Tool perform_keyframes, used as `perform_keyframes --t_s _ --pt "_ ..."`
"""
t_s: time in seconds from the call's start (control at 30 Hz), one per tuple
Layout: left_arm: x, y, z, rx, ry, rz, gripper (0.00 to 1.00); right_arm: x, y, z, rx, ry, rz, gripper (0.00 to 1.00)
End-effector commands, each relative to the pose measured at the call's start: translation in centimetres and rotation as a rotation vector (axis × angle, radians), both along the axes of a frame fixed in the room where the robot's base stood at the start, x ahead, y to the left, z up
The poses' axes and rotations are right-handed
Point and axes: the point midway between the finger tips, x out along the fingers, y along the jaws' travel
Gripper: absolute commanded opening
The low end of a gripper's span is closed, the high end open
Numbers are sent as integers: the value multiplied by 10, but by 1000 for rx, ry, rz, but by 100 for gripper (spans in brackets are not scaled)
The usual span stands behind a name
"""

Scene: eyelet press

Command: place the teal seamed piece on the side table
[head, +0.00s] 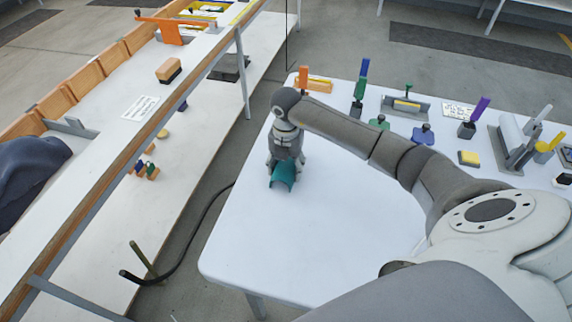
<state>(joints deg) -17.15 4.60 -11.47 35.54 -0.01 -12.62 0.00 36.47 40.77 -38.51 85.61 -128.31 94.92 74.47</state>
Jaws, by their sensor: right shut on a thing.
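The teal seamed piece (283,176) is a small curved teal part at the left side of the white side table (270,242). My right gripper (280,163) points down and is shut on it. The piece is at or just above the tabletop; I cannot tell whether it touches. My gripper's fingers hide its upper part. My left gripper is not in view.
An orange tool (315,84), a green-and-blue tool (360,85), a yellow block (469,158) and other tools stand along the table's back and right. The table's front left is clear. A long workbench (110,75) with wooden bins stands left, across a gap with a black cable (190,245).

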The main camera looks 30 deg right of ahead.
Motion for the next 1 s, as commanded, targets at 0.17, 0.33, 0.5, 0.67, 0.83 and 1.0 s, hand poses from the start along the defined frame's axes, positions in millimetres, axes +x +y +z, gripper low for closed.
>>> perform_keyframes --t_s 0.17,0.33,0.5,0.67,0.83,1.0 --pt "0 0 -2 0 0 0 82 0 0 -2 0 0 0 32" --pt "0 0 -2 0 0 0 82 0 0 -3 -1 1 0 70" --pt "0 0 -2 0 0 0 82 0 0 -3 -1 1 0 77" --pt "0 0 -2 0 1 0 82 0 -1 -3 -1 1 0 77" --pt "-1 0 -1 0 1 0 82 1 -1 4 -1 -2 0 77" --pt "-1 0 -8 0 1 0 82 1 -1 33 0 -6 0 77"
